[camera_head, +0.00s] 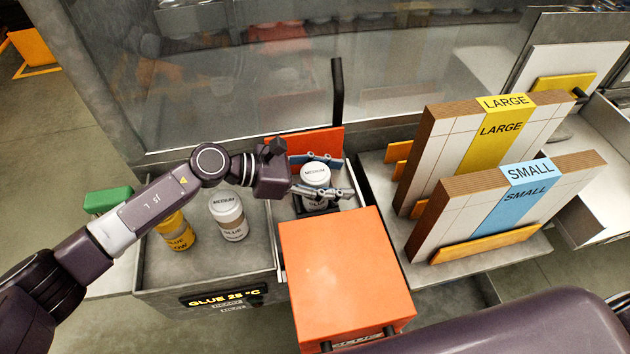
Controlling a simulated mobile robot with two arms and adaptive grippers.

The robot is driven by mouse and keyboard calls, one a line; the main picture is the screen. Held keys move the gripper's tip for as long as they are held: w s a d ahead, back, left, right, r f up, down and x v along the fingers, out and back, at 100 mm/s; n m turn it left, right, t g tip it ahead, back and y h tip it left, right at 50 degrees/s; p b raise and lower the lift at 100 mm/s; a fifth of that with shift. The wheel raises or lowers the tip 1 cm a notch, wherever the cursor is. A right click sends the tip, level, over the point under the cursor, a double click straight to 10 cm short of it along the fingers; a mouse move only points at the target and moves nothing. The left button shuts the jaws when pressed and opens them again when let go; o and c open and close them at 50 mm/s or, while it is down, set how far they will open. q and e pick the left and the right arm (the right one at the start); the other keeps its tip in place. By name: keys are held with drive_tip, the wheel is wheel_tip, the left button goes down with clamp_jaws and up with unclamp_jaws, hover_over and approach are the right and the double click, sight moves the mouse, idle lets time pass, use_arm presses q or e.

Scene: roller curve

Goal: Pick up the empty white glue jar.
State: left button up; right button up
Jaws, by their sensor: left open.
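A white jar (314,173) with "MEDIUM" on its lid stands upright in a slot behind the orange block. My left gripper (324,177) comes in from the left with its fingers open, one on the far side and one on the near side of this jar. I cannot tell whether the fingers touch it. The near finger hides part of its body. A second white jar (230,214), also marked "MEDIUM" and "GLUE", stands in the grey glue bin. I cannot see whether either jar is empty. My right gripper is not in view.
A yellow glue jar (177,233) stands in the grey bin (205,275), partly behind my left arm. The orange block (337,265) is close in front of the gripped-around jar. The "LARGE" (490,150) and "SMALL" (510,205) panels stand at the right. A transparent screen rises behind.

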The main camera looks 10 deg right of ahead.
use_arm(q)
drive_tip(key=shift+d+f, duration=0.3)
drive_tip(key=shift+d, duration=0.3)
drive_tip(key=c, duration=1.2)
drive_tip(key=shift+c, duration=0.2)
